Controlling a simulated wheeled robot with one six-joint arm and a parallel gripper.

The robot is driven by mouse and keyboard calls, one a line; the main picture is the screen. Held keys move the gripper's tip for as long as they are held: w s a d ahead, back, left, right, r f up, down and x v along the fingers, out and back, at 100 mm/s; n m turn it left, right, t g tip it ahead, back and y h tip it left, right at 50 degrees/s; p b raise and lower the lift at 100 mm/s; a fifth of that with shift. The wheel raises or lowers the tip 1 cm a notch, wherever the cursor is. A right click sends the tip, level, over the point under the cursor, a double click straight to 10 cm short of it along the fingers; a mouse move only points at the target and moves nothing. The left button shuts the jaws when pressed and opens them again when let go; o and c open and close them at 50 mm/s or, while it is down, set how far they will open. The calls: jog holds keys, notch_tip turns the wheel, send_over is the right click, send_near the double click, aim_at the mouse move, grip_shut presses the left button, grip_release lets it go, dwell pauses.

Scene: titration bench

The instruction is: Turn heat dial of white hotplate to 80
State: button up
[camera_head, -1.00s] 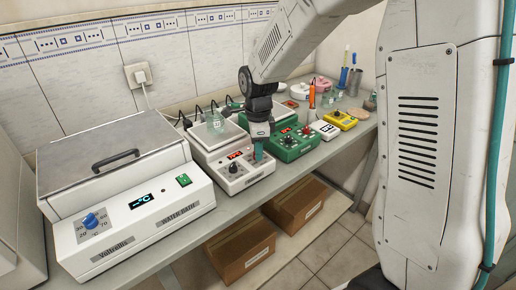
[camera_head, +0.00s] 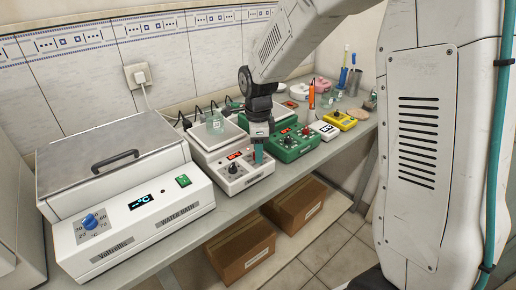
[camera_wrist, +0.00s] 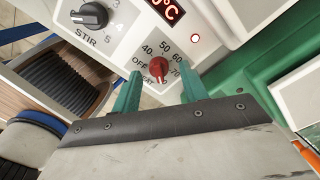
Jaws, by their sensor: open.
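The white hotplate (camera_head: 228,186) stands on the bench with a red display and a black stir knob (camera_head: 234,168). In the wrist view its red heat dial (camera_wrist: 158,69) shows with 40, 50, 60 and 70 and OFF printed around it. The stir knob (camera_wrist: 90,16) is at upper left. My gripper (camera_head: 258,158) is at the hotplate's front panel. In the wrist view its green fingers (camera_wrist: 161,76) are open, one on each side of the dial. I cannot tell whether they touch it. The lower part of the scale is partly hidden.
A white water bath (camera_head: 135,215) with a blue knob stands to the left. A green device (camera_head: 293,143) stands close on the right, with a yellow one (camera_head: 341,120) beyond. A glass beaker (camera_head: 214,122) is on the hotplate's top. Cardboard boxes (camera_head: 240,250) are below the bench.

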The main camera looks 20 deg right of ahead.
notch_tip(320, 180, up, 8)
jog(key=shift+f, duration=0.1)
dwell(0.6)
jog(key=shift+s+f+n, duration=0.1)
jog(key=shift+s+n, duration=0.1)
jog(key=shift+n, duration=0.9)
jog(key=s+d+r+n, duration=0.1)
jog(key=s+r+n, duration=0.2)
jog(key=s+n, duration=0.6)
jog(key=s+d+r+n+t, duration=0.1)
jog(key=s+n, duration=0.9)
jog(key=s, duration=1)
notch_tip(320, 180, up, 3)
jog(key=shift+s+d+f, duration=0.1)
jog(key=shift+s+d, duration=0.3)
jog(key=shift+d, duration=0.1)
